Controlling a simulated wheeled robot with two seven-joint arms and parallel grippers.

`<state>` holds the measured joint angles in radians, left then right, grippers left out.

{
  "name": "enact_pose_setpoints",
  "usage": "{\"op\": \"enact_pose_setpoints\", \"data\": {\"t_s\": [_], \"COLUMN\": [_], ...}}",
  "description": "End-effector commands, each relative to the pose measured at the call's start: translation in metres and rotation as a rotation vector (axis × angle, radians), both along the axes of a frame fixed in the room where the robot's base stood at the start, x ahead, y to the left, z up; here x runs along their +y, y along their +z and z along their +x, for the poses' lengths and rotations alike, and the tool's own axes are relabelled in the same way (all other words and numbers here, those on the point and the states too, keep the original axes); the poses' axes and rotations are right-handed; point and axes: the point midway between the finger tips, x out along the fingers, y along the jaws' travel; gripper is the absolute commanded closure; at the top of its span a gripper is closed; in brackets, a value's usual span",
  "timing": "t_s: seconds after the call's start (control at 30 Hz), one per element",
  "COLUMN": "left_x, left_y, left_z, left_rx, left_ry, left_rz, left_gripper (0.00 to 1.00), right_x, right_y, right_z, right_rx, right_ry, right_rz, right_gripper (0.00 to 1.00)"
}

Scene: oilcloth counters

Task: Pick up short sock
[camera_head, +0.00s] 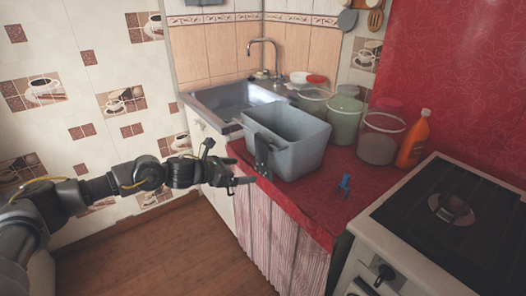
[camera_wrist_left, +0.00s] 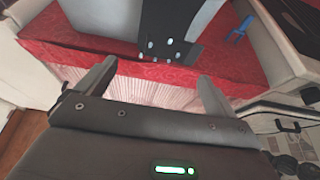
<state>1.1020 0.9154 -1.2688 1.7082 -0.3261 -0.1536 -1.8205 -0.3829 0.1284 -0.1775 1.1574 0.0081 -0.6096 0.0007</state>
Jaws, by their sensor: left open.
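A dark item with a few pale dots, which looks like the short sock (camera_head: 262,152), is at the near left side of a grey bin (camera_head: 297,150) on the red counter. In the left wrist view the sock (camera_wrist_left: 178,25) lies flat against the bin's wall, its lower end close to the counter's front edge. My left gripper (camera_head: 244,182) is open and empty, just off the counter's front edge, apart from the sock. In the left wrist view its two fingers (camera_wrist_left: 152,85) stand wide apart, with the sock beyond them. My right gripper is out of view.
A small blue object (camera_head: 344,184) lies on the red counter (camera_head: 318,208) right of the bin. Clear tubs (camera_head: 381,140), an orange bottle (camera_head: 413,140) and a stove (camera_head: 450,225) are farther right. A sink (camera_head: 232,98) with a tap is behind the bin.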

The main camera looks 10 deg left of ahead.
Motion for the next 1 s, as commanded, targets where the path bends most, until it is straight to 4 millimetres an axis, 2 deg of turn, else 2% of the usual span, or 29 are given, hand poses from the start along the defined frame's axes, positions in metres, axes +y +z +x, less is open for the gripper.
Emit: {"op": "enact_pose_setpoints", "data": {"t_s": [0.1, 0.37, 0.53, 0.7, 0.97, 1.0], "left_x": [-0.008, -0.013, -0.028, -0.039, -0.040, -0.040], "left_y": [-0.005, -0.008, -0.018, -0.027, -0.029, -0.028], "left_z": [0.010, 0.016, 0.033, 0.047, 0.050, 0.050], "left_rx": [0.001, 0.001, 0.002, 0.001, 0.000, 0.000], "left_ry": [0.000, 0.000, 0.001, 0.002, 0.001, 0.001], "left_rz": [0.001, -0.001, -0.001, -0.001, 0.000, 0.000], "left_gripper": [0.06, 0.06, 0.06, 0.06, 0.06, 0.09], "right_x": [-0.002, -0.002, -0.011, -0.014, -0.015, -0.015], "right_y": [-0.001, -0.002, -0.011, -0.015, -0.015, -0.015], "right_z": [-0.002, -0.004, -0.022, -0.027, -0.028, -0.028], "right_rx": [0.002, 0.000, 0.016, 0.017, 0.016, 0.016], "right_ry": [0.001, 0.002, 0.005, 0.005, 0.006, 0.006], "right_rz": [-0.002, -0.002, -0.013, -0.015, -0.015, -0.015], "right_gripper": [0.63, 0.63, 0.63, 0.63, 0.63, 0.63]}}
